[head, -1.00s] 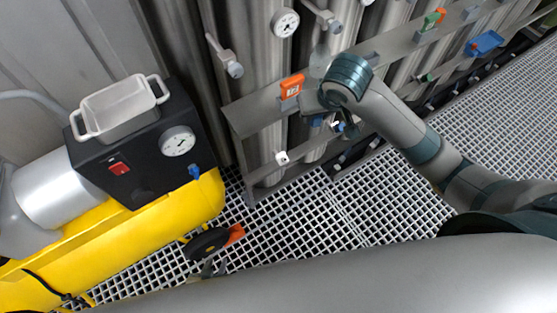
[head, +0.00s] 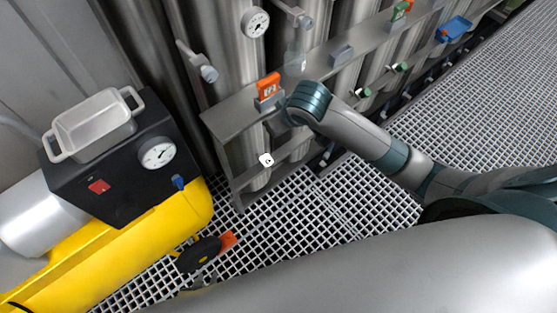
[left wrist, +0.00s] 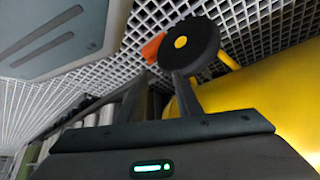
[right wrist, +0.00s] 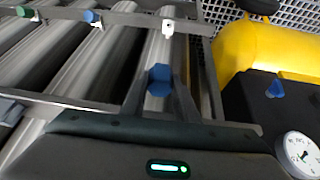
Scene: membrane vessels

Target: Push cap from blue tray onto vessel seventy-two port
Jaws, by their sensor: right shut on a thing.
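The blue tray (head: 456,30) is on the rail at the upper right in the head view. My right gripper (right wrist: 160,75) is shut on a blue cap (right wrist: 159,88) in the right wrist view. A white port (right wrist: 168,27) on the lower rail is ahead of the cap, apart from it. In the head view this port (head: 266,159) is below an orange tag (head: 268,88) that seems to read 72. My right wrist hides the right gripper there.
Neighbouring ports carry a blue cap (right wrist: 92,18) and green caps (head: 400,67). Pipes and rails surround the right arm.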

